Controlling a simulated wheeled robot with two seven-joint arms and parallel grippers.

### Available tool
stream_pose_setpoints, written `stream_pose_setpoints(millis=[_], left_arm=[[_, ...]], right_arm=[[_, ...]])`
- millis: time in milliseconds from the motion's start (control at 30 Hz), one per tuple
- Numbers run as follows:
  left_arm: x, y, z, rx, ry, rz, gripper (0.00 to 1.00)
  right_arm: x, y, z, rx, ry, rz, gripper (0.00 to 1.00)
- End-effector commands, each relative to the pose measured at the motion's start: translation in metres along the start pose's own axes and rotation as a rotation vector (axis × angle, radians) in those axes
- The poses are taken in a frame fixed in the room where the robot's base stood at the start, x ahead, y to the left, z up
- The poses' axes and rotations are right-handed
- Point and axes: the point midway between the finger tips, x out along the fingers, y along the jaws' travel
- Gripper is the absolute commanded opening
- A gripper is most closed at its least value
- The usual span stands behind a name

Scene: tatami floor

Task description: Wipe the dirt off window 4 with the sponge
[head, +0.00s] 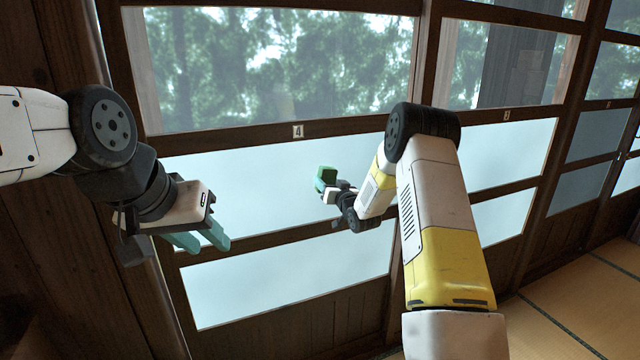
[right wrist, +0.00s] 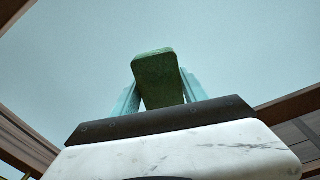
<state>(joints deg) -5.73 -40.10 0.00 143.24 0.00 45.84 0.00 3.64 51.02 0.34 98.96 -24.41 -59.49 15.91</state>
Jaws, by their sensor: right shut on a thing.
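Window 4 (head: 245,160) is the panelled window straight ahead, with a small plate marked 4 (head: 298,131) on its rail. Its upper pane shows trees and its lower panes are pale and frosted. I cannot make out clear dirt on it. My right gripper (head: 324,184) is shut on the green sponge (head: 327,172), in front of the pale middle pane. In the right wrist view the sponge (right wrist: 160,78) sits between the two teal fingers, with pale glass behind it. Contact with the glass cannot be told. My left gripper (head: 208,240) is at the left, its teal fingers apart and empty.
Dark wooden rails and posts (head: 425,60) frame the panes. Window 3, with its number plate (head: 506,115), is to the right. Tatami floor (head: 590,290) lies at the lower right. A dark wooden wall (head: 50,240) stands close on the left.

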Motion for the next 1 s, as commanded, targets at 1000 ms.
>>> stream_pose_setpoints(millis=[1000], left_arm=[[0.000,0.000,0.000,0.000,0.000,0.000,0.36]], right_arm=[[-0.057,-0.003,0.001,0.001,-0.003,-0.005,0.19]])
